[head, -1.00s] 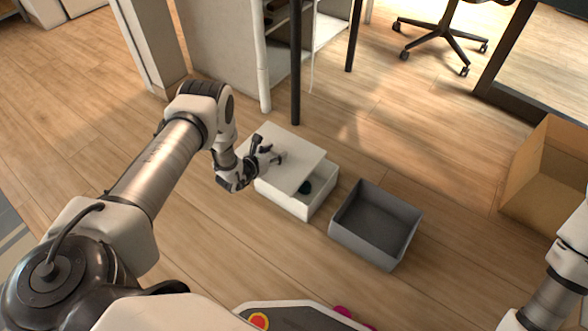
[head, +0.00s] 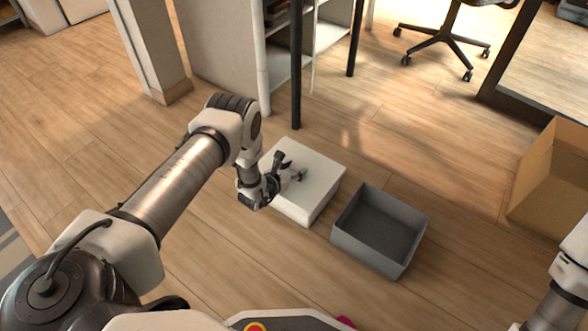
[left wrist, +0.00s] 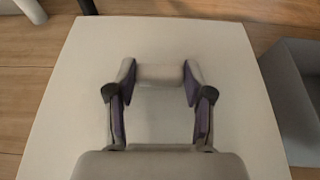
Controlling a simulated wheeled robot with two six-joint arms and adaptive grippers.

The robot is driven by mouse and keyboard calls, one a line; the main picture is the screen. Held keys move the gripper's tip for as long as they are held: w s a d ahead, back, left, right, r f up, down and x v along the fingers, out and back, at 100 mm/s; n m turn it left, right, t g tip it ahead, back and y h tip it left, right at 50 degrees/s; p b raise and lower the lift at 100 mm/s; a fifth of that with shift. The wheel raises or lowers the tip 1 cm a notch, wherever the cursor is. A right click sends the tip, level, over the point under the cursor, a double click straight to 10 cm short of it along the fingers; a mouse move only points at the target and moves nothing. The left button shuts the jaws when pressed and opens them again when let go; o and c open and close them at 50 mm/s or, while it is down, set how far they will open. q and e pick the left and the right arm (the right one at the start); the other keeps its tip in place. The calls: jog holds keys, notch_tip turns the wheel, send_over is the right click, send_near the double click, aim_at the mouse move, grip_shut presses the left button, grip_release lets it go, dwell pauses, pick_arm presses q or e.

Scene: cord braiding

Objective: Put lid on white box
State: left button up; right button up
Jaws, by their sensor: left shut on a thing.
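The white box (head: 312,211) stands on the wooden floor in the middle of the head view. The white lid (head: 318,170) lies over its top and covers the opening; I cannot tell whether it is fully seated. In the left wrist view the lid (left wrist: 160,50) fills most of the picture, with a raised handle (left wrist: 158,75) in its middle. My left gripper (head: 296,175) is above the lid and shut on the handle; its two fingers (left wrist: 158,88) sit on either side of it. My right gripper is out of view; only part of my right arm shows at the right edge.
An open, empty grey box (head: 378,232) stands close to the right of the white box. A cardboard box (head: 550,180) stands at the far right. A dark table leg (head: 296,75) and a white shelf (head: 225,50) are behind. Floor to the left is clear.

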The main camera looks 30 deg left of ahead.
pick_arm(q)
jog(key=shift+f, duration=0.3)
jog(key=o, duration=1.3)
jog(key=shift+o, duration=0.2)
jog(key=shift+r, duration=0.2)
jog(key=shift+s+a+r+p, duration=0.1)
jog(key=shift+s+r+p, duration=0.3)
jog(key=shift+r+p, duration=0.5)
jog(key=p+v, duration=0.4)
jog(key=v, duration=0.7)
jog(key=shift+f+p, duration=0.35)
jog(key=shift+p, duration=0.05)
jog(key=shift+s, duration=0.1)
